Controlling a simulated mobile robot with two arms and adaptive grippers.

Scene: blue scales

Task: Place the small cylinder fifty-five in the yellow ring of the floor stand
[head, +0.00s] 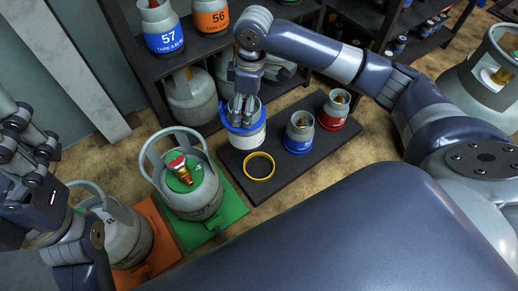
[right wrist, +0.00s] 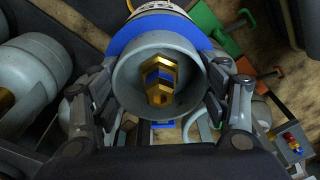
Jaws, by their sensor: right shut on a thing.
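A small light-grey cylinder with a blue band (head: 247,134) is held in my right gripper (head: 243,104). In the right wrist view, two fingers press on both sides of its open collar (right wrist: 130,75), with a brass valve inside. I cannot read its number. It appears upright, behind the yellow ring (head: 259,165), at the back left of the dark floor stand (head: 290,172). Whether it touches the stand is unclear. The ring looks empty. My left gripper (head: 14,135) is partly cut off at the left edge, apart from the stand; its fingers are unclear.
A blue-banded cylinder (head: 299,137) and a red one (head: 334,112) stand on the floor stand. Larger grey cylinders stand on a green plate (head: 233,205) and an orange plate (head: 162,245). Dark shelves (head: 137,62) with more cylinders rise behind.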

